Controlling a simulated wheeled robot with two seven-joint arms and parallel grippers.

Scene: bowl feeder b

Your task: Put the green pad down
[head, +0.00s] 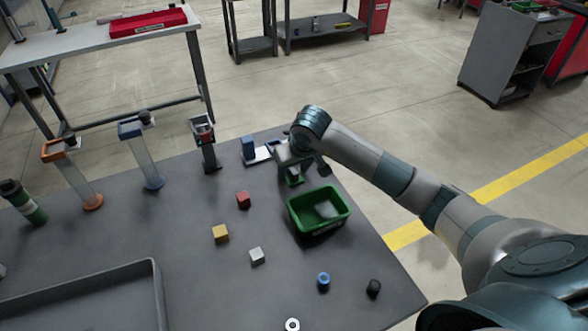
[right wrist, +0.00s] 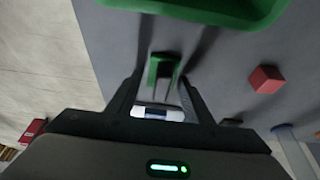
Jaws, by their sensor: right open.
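The green pad (head: 295,181) shows as a small green piece just below my right gripper (head: 296,168), near the far right edge of the dark table. In the right wrist view the green pad (right wrist: 153,75) lies between and ahead of the fingers of the right gripper (right wrist: 160,88). The fingers are open. Whether either finger touches the pad, and whether the pad rests fully on the table, I cannot tell. My left gripper is not in view.
A green bin (head: 305,222) stands close by. Red (head: 243,200), yellow (head: 220,233) and grey (head: 257,256) cubes lie on the table (head: 180,225). Tube feeders (head: 143,160) stand at the far left.

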